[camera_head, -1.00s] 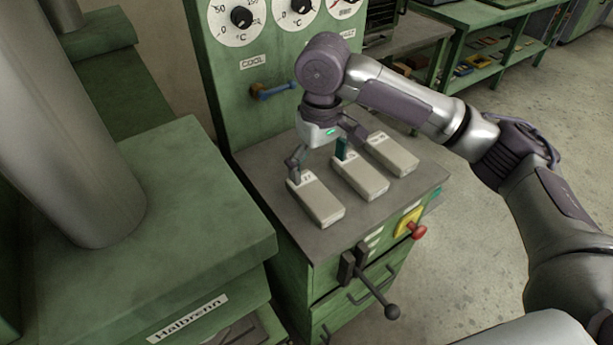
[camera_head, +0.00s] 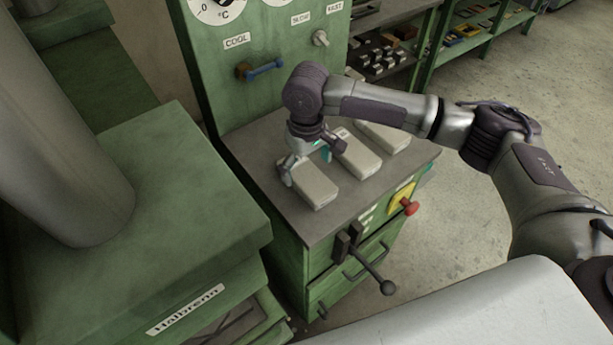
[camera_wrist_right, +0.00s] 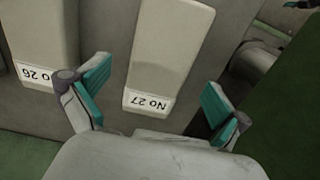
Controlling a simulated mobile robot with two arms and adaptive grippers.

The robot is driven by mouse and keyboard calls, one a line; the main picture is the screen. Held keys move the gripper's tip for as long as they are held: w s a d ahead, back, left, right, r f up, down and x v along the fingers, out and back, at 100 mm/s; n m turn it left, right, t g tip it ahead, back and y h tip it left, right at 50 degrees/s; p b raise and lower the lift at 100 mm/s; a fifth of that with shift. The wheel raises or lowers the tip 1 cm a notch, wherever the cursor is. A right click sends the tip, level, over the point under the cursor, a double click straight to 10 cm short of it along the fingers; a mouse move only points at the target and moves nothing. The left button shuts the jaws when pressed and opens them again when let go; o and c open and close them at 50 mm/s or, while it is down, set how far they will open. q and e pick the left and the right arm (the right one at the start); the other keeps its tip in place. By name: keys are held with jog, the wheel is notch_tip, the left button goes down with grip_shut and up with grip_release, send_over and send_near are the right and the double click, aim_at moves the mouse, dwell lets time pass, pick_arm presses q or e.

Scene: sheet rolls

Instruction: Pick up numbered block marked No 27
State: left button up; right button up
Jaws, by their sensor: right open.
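The block marked No 27 (camera_wrist_right: 165,55) is a beige slab with a white label, lying flat and shown label upside down in the right wrist view. In the head view it is the leftmost block (camera_head: 315,188) on the grey cabinet top (camera_head: 262,150); its far end is hidden by my gripper. My right gripper (camera_head: 305,163) is open and empty above that far end. In the wrist view its teal-padded fingers (camera_wrist_right: 157,102) stand on either side of the labelled end, with gaps visible. My left gripper is not in view.
The block marked No 26 (camera_wrist_right: 40,35) lies close beside, the middle one (camera_head: 360,160) in the head view. A third block (camera_head: 388,137) lies further right. A green panel with a blue handle (camera_head: 262,70) rises behind. A lever (camera_head: 372,272) and red knob (camera_head: 410,208) stick out in front.

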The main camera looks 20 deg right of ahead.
aim_at(306, 174)
jog(key=shift+w+f, duration=0.1)
jog(key=shift+f, duration=1.45)
jog(key=c, duration=1.6)
jog(key=shift+r, duration=0.15)
